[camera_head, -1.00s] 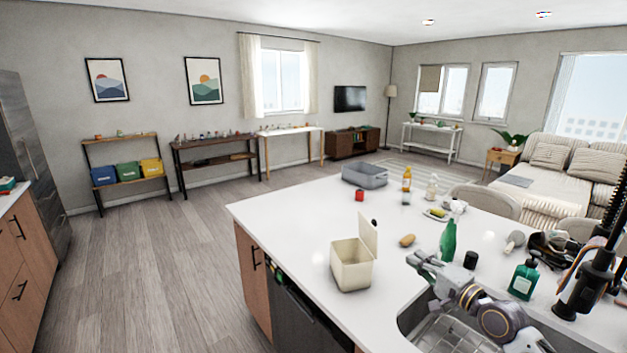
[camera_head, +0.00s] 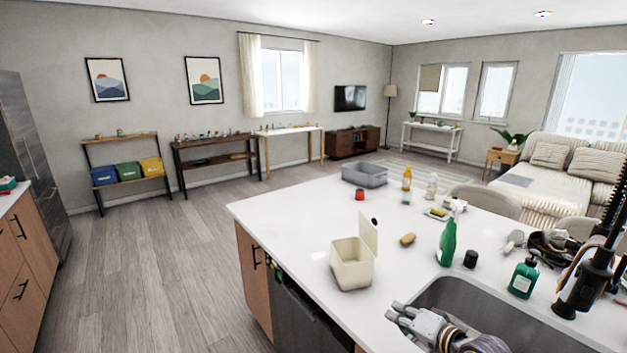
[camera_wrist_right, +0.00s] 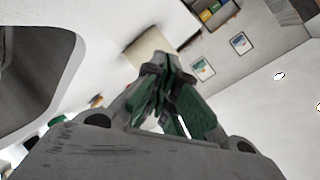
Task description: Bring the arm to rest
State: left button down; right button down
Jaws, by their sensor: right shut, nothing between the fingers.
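My right gripper (camera_head: 398,312) is at the bottom of the head view, over the near edge of the island by the sink. Its fingers are shut and empty. In the right wrist view the closed fingers (camera_wrist_right: 165,85) fill the middle, with the room's wall and pictures beyond. My left gripper is not in view.
The sink basin (camera_head: 470,300) lies right of my gripper.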

jog(key=s+a+f+n+g+h, duration=0.3)
jog(key=s+f+n+g, duration=0.1)
jog(key=s+f, duration=0.6)
jog(key=s+d+f+n+g+h, duration=0.2)
jog(key=s, duration=0.6)
jog(key=s+d+f+n+g+h, duration=0.1)
jog(key=s+n+g, duration=0.1)
jog(key=s, duration=0.5)
notch_tip(320, 180, down, 32)
jog(key=s+f+g, duration=0.1)
jog(key=s+g, duration=0.1)
jog(key=s+d+f, duration=0.2)
jog(key=s+f, duration=0.8)
jog(key=s, duration=0.1)
jog(key=s+d+f+g, duration=0.1)
jog(key=s+d+f, duration=0.1)
jog(key=s+f, duration=0.8)
jog(key=shift+s+d+h, duration=0.25)
jog(key=shift+s+h, duration=0.05)
jog(key=shift+s, duration=0.7)
jog(key=shift+s+f, duration=0.1)
